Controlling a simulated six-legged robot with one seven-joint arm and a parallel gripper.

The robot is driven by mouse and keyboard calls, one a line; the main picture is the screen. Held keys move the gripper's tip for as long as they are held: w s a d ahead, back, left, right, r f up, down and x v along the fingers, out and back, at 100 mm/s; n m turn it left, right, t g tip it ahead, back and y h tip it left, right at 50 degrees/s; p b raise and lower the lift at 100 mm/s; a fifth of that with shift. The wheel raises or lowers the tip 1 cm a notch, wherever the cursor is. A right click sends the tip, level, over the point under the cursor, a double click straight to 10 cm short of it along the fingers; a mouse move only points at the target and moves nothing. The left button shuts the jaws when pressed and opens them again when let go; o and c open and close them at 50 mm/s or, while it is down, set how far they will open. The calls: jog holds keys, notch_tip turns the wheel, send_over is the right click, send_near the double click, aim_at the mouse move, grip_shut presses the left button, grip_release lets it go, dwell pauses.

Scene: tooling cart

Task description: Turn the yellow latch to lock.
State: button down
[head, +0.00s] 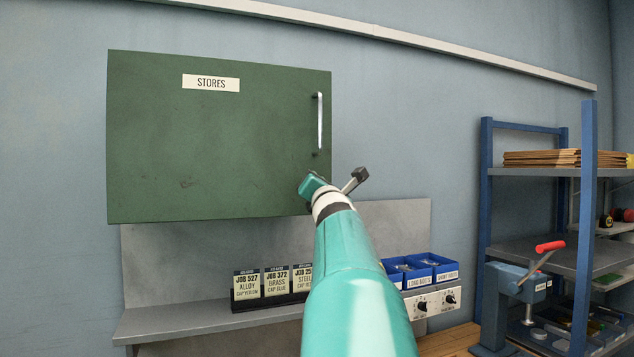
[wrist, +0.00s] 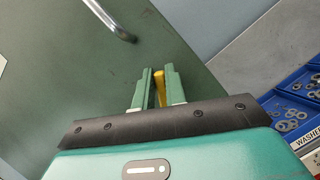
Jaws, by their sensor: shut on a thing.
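The yellow latch (wrist: 160,88) shows in the wrist view as a narrow yellow piece between the two green fingers of my gripper (wrist: 158,90). The fingers are shut on it, and they hide much of it. In the wrist view it lies against the green cabinet door (wrist: 60,70), close to the door's edge. The door, labelled STORES, also shows in the head view (head: 215,140), where it looks closed. In the head view my arm reaches to the door's lower right corner and hides the latch.
The door's metal handle (head: 320,122) stands out above my gripper. Below are a grey shelf (head: 200,318) with job cards (head: 277,281) and blue bolt bins (head: 435,266).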

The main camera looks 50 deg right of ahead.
jog(key=shift+s+d+f+m+g, duration=0.15)
jog(key=shift+m+g, duration=0.7)
jog(key=shift+m, duration=1.4)
jog(key=shift+w+f+m+g, duration=0.15)
jog(key=shift+m+g, duration=0.75)
jog(key=shift+m, duration=1.3)
jog(key=shift+s+d+f+m+g, duration=0.15)
jog(key=shift+m+g, duration=0.7)
jog(key=shift+m, duration=1.4)
jog(key=c, duration=1.4)
grip_release()
jog(key=shift+c, duration=0.2)
jog(key=shift+a, duration=0.1)
jog(key=v, duration=1.3)
jog(key=shift+s+a, duration=0.25)
jog(key=shift+s, duration=0.05)
